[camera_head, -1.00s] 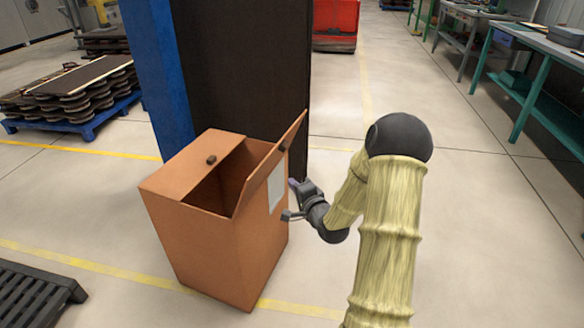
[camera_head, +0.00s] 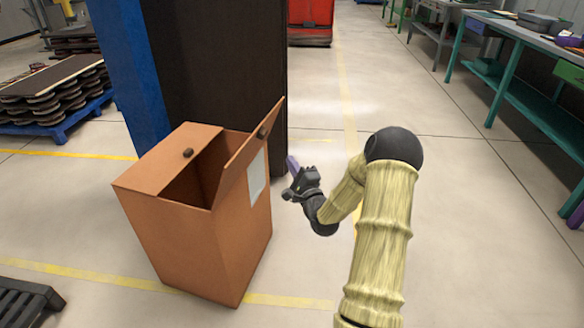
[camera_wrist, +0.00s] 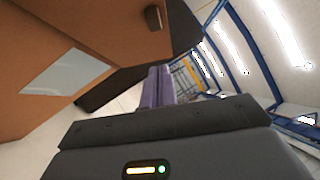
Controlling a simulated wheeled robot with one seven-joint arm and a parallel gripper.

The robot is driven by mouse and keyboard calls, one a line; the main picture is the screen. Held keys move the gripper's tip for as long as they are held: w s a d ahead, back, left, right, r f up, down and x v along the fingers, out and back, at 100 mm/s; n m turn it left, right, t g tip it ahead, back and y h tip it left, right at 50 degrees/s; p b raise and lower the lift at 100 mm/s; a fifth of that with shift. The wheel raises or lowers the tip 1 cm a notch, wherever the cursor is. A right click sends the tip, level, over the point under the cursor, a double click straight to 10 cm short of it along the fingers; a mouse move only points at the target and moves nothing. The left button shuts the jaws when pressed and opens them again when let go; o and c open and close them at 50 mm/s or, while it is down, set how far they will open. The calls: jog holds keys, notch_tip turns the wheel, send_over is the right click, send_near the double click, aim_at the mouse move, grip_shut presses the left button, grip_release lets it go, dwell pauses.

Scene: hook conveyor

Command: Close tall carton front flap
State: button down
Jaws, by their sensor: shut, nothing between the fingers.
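The tall brown carton (camera_head: 205,240) stands on the floor left of my arm. Its left top flap (camera_head: 165,158) lies over part of the opening, with a dark knob on it. The flap nearest my gripper (camera_head: 247,152) is raised and tilted up and outward, with a dark knob near its top. A pale label (camera_head: 257,177) is on the carton's side. My gripper (camera_head: 292,165) is shut and empty, just right of the carton and apart from it. In the wrist view the purple fingers (camera_wrist: 157,88) are together, beside the brown cardboard, label (camera_wrist: 65,73) and knob (camera_wrist: 153,18).
A blue post (camera_head: 128,65) and dark panel (camera_head: 215,65) stand right behind the carton. A pallet with stacked boards (camera_head: 55,95) is at the left. A black slatted pallet (camera_head: 25,302) is at the lower left. Workbenches (camera_head: 530,70) line the right; floor between is clear.

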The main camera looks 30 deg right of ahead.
jog(key=w+a+r+b, duration=0.2)
jog(key=w+r, duration=0.1)
jog(key=w, duration=0.6)
jog(key=shift+w+r, duration=0.15)
jog(key=shift+r, duration=0.05)
jog(key=shift+r, duration=0.1)
